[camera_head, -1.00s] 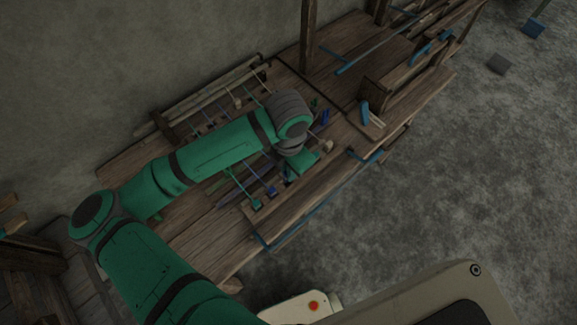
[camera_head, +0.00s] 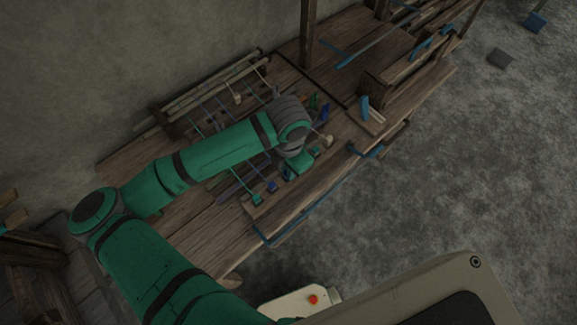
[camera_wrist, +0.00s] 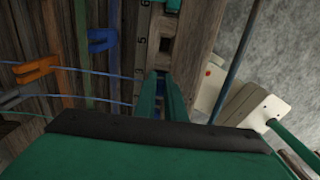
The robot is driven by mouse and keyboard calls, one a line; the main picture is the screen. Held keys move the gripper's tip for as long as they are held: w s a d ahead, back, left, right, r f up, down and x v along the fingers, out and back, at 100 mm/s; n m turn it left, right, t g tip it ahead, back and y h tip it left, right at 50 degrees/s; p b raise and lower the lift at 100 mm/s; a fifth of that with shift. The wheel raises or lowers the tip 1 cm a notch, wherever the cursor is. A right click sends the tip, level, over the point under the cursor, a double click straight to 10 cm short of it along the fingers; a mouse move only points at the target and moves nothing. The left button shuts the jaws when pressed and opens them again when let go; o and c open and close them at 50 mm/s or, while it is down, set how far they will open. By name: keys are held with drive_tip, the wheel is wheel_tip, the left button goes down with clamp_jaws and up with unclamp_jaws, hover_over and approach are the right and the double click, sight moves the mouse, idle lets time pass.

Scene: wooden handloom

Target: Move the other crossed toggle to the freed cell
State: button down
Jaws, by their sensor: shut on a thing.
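My gripper (camera_wrist: 163,92) points at the numbered wooden strip (camera_wrist: 190,60) in the wrist view. Its two green fingers are close together on a small blue toggle (camera_wrist: 159,87), mostly hidden between them. A square empty cell (camera_wrist: 165,45) shows just beyond the fingertips, near the number 5. A teal toggle (camera_wrist: 172,5) sits at the top edge. In the head view my gripper (camera_head: 290,173) is low over the strip. A green toggle (camera_head: 257,200) and a blue toggle (camera_head: 271,187) sit to its lower left, on cords. A cream toggle (camera_head: 327,143) is to its right.
Pale blue cords run left from the strip in the wrist view. An orange clip (camera_wrist: 35,68) and a blue clip (camera_wrist: 102,40) lie to the left. Bare floor lies beyond the loom's edge.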

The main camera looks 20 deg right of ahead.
drive_tip(key=shift+f, duration=0.1)
drive_tip(key=c, duration=1.7)
unclamp_jaws()
drive_tip(key=shift+c, duration=0.2)
wheel_tip(320, 180, up, 11)
drive_tip(key=shift+f, duration=0.1)
